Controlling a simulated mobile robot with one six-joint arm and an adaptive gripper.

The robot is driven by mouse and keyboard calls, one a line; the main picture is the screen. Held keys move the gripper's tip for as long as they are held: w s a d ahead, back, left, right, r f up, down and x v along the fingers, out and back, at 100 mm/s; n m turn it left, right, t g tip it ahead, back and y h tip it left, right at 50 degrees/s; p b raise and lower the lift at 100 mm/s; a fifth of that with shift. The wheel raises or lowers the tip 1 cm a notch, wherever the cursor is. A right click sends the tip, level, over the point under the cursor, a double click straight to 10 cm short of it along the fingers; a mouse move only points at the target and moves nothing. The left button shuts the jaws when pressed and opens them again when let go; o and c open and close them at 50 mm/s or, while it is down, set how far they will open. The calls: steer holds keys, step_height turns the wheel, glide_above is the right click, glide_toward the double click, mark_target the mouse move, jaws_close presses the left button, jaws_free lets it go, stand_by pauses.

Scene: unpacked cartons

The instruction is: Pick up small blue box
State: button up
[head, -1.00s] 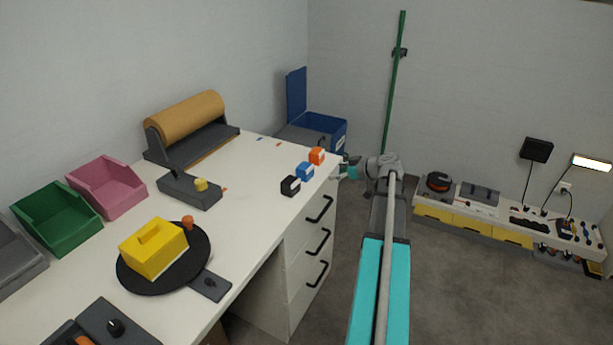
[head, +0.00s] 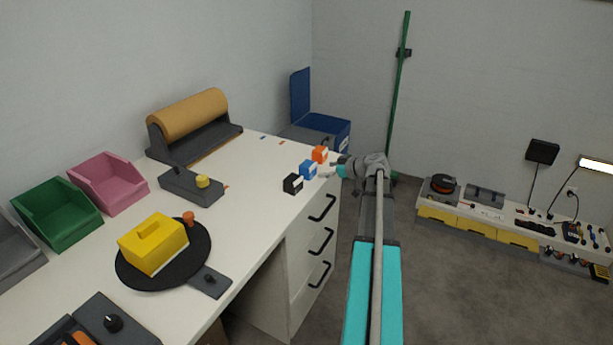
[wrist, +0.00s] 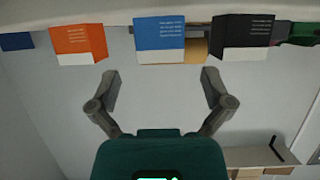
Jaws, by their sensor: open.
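The small blue box (head: 308,170) stands on the white desk near its far right edge, between an orange box and a black box. In the wrist view the blue box (wrist: 160,38) is in the middle, with a white lower band, ahead of my gripper's spread fingers. My gripper (wrist: 160,90) is open and empty. In the head view my gripper (head: 332,170) is at the desk edge, just right of the blue box. The fingers do not appear to enclose the box.
The orange box (head: 320,153) and black box (head: 292,184) flank the blue one closely. They also show in the wrist view, orange (wrist: 80,43) left and black (wrist: 243,37) right. The white desk (head: 255,200) has drawers below.

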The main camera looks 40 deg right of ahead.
mark_target(313, 170)
steer(key=shift+x, duration=1.2)
steer(key=shift+b, duration=0.3)
steer(key=shift+b+x, duration=1)
steer(key=shift+x, duration=1.6)
steer(key=shift+f, duration=0.1)
steer(key=c, duration=0.8)
